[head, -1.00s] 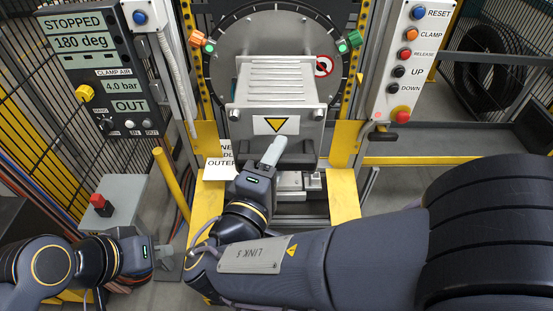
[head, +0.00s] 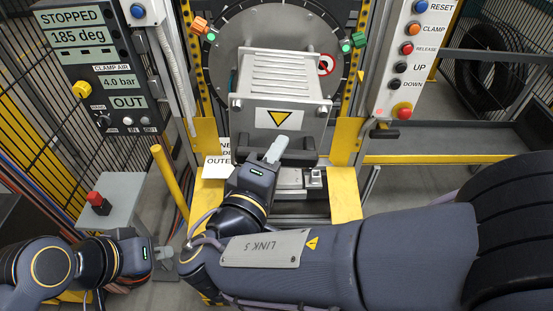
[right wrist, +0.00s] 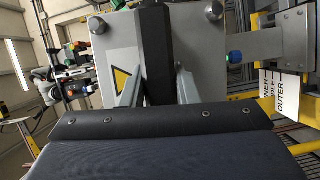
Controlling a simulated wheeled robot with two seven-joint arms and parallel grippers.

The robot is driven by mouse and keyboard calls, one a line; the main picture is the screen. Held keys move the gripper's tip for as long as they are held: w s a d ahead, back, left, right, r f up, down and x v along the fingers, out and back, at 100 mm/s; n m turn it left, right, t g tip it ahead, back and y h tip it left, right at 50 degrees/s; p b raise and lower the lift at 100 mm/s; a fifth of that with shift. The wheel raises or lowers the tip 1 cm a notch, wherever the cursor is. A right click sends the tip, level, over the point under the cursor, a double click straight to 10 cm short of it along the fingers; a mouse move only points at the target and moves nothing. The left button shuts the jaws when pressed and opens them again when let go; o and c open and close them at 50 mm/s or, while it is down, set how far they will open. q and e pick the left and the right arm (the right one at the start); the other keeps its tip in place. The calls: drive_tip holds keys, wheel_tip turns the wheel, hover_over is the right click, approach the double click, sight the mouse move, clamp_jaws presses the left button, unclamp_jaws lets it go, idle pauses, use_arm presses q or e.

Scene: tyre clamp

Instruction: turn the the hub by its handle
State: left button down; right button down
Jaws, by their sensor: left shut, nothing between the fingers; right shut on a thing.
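The hub is a round grey plate (head: 232,58) with a ribbed grey housing (head: 278,92) on its front, bearing a yellow warning triangle. It sits slightly rotated in the picture. A black bar handle (head: 300,159) runs along the housing's lower edge; the right wrist view shows it as an upright dark bar (right wrist: 153,45). My right gripper (head: 277,148) is shut on this handle, with a finger on each side of it in the right wrist view (right wrist: 158,88). My left gripper (head: 166,253) is shut and empty at the lower left, away from the hub.
A display panel (head: 88,65) at left reads STOPPED, 185 deg, 4.0 bar and OUT. A button panel (head: 405,65) stands at right. Yellow frame uprights (head: 344,193) flank the hub.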

drive_tip(key=m+b, duration=0.1)
drive_tip(key=b, duration=0.1)
drive_tip(key=m+g+y+b, duration=0.1)
drive_tip(key=m+b, duration=0.1)
drive_tip(key=b, duration=0.1)
drive_tip(key=m+b, duration=0.1)
drive_tip(key=b, duration=0.1)
drive_tip(key=shift+f+m+g+y, duration=0.3)
drive_tip(key=shift+r+m+y+b, duration=0.2)
drive_tip(key=shift+m+y+b, duration=0.4)
drive_tip(key=shift+b, duration=0.75)
drive_tip(key=c, duration=1.1)
unclamp_jaws()
drive_tip(key=shift+r, duration=0.1)
drive_tip(key=p+v, duration=0.1)
drive_tip(key=v, duration=0.7)
drive_tip(key=shift+w, duration=0.1)
